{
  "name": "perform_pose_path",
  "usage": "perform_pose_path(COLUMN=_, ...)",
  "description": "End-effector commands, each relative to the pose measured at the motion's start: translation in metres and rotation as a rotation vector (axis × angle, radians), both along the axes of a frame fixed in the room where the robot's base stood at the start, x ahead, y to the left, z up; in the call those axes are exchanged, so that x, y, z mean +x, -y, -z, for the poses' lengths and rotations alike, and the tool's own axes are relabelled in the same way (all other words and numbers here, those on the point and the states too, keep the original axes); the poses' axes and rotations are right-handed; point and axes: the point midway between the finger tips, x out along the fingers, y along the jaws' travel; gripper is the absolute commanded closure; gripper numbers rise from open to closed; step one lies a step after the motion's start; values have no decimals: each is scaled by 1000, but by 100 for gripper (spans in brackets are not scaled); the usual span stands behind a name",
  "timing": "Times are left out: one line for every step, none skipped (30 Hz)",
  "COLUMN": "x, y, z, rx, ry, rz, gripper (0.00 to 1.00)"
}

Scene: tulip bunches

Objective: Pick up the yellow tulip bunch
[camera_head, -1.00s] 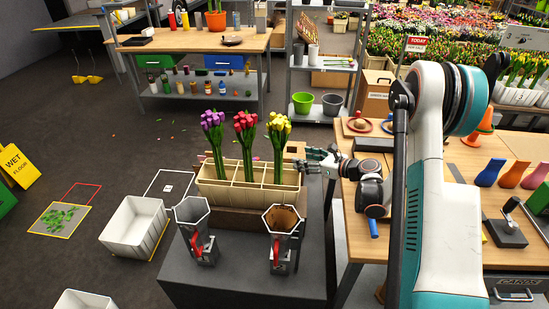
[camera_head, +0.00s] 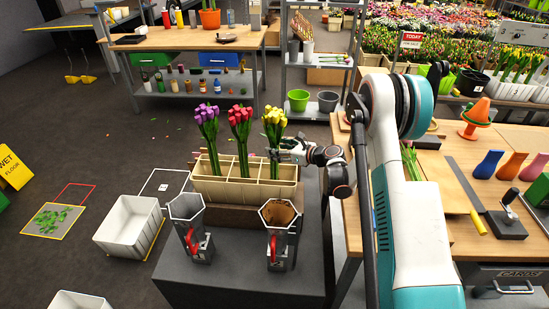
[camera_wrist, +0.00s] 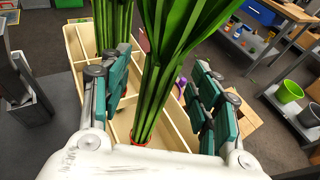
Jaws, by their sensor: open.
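The yellow tulip bunch (camera_head: 274,118) stands upright in the right compartment of a cream divided crate (camera_head: 230,188). My gripper (camera_head: 283,150) is at its stems, just below the blooms, reaching in from the right. In the wrist view the green stems (camera_wrist: 158,85) run between the two teal-padded fingers of my gripper (camera_wrist: 163,93), which are open with gaps on both sides. A red band shows low on the stems. The blooms lie outside the wrist view. The red bunch (camera_head: 240,117) and the purple bunch (camera_head: 207,122) stand in the other compartments.
Two grey hexagonal holders with red handles, a left one (camera_head: 187,215) and a right one (camera_head: 279,222), stand in front of the crate on the dark stand (camera_head: 232,285). A white bin (camera_head: 128,228) is on the floor at left. A wooden workbench (camera_head: 353,220) is at right.

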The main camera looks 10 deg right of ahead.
Motion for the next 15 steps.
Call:
perform_pose_path(x=6, y=-6, z=5, rx=0, ry=0, rz=-3, gripper=43)
perform_pose_path(x=9, y=-8, z=6, rx=0, ry=0, rz=-2, gripper=43)
perform_pose_path(x=12, y=-10, z=7, rx=-1, ry=0, rz=-1, gripper=43)
perform_pose_path(x=14, y=-11, z=7, rx=-1, ry=1, rz=0, gripper=43)
perform_pose_path(x=15, y=-12, z=7, rx=-1, ry=1, rz=0, gripper=43)
perform_pose_path(x=15, y=-13, z=7, rx=-1, ry=1, rz=0, gripper=43)
perform_pose_path(x=15, y=-13, z=7, rx=0, ry=0, rz=0, gripper=43)
perform_pose_path(x=15, y=-12, z=6, rx=0, ry=0, rz=1, gripper=43)
perform_pose_path(x=15, y=-12, z=6, rx=0, ry=0, rz=0, gripper=43)
perform_pose_path(x=15, y=-12, z=6, rx=0, ry=0, rz=0, gripper=43)
perform_pose_path(x=15, y=-12, z=6, rx=0, ry=0, rz=0, gripper=43)
perform_pose_path(x=15, y=-12, z=6, rx=0, ry=0, rz=0, gripper=53)
perform_pose_path(x=15, y=-12, z=6, rx=0, ry=0, rz=0, gripper=59)
perform_pose_path(x=15, y=-12, z=6, rx=0, ry=0, rz=0, gripper=66)
perform_pose_path(x=15, y=-12, z=6, rx=0, ry=0, rz=0, gripper=75)
